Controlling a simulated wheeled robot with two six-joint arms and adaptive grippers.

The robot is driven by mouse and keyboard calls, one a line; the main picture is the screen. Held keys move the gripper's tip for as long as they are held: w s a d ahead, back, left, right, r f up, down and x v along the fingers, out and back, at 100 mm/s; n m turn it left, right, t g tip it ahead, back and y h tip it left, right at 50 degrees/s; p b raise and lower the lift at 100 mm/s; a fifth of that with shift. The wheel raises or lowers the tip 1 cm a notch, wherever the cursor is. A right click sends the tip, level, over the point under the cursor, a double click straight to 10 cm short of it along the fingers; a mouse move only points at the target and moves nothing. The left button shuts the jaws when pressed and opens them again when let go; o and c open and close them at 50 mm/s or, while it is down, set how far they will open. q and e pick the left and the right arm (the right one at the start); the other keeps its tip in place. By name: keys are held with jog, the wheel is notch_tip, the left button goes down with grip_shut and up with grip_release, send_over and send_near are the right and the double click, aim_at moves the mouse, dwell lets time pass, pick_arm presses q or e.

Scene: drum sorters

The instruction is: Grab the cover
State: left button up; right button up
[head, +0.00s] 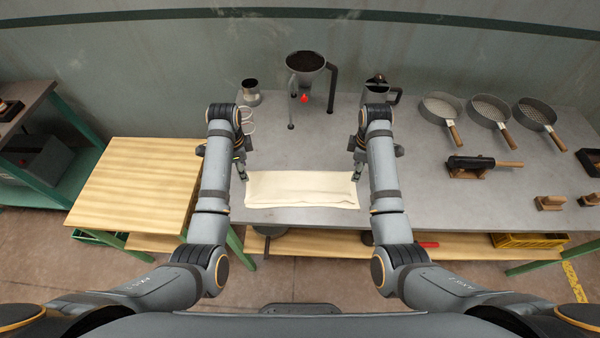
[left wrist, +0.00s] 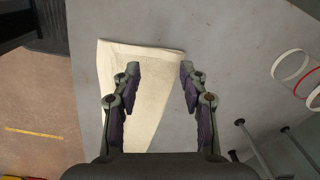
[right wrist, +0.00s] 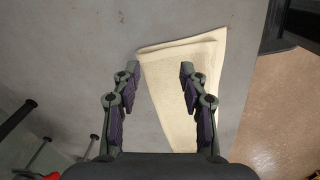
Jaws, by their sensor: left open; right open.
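The cover (head: 302,190) is a cream cloth, folded into a long flat strip on the grey table near its front edge. My left gripper (head: 241,170) is open at the cover's left end. In the left wrist view its fingers (left wrist: 160,75) are spread over the cloth (left wrist: 145,95), with the cloth's end between and beyond them. My right gripper (head: 357,172) is open at the right end. In the right wrist view its fingers (right wrist: 160,75) are spread over the cloth (right wrist: 178,95). Neither gripper holds the cloth; contact cannot be told.
A dark funnel drum (head: 305,64) on a stand is behind the cover, with a metal jug (head: 250,92) left and a pot (head: 378,92) right. Several sieves (head: 441,107) and a brush-like tool (head: 470,163) lie to the right. A wooden table (head: 135,185) stands left.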

aim_at(256, 176)
pick_arm(q)
jog(key=w+d+r+m, duration=0.2)
jog(key=w+r+m, duration=0.1)
pick_arm(e)
jog(key=w+a+r+n, duration=0.2)
jog(key=w+r+n, duration=0.1)
pick_arm(q)
jog(key=f, duration=0.7)
jog(key=shift+d+f, duration=0.25)
pick_arm(e)
jog(key=f, duration=0.7)
jog(key=shift+a+f, duration=0.2)
jog(key=shift+f, duration=0.05)
pick_arm(q)
jog(key=shift+s+f+b, duration=0.1)
jog(key=shift+f+b, duration=0.75)
pick_arm(e)
jog(key=shift+f, duration=0.85)
pick_arm(q)
jog(key=shift+r, duration=0.15)
pick_arm(e)
jog(key=shift+r, duration=0.15)
jog(key=shift+s, duration=0.1)
pick_arm(q)
jog(key=shift+c, duration=0.4)
pick_arm(e)
jog(key=shift+c, duration=0.5)
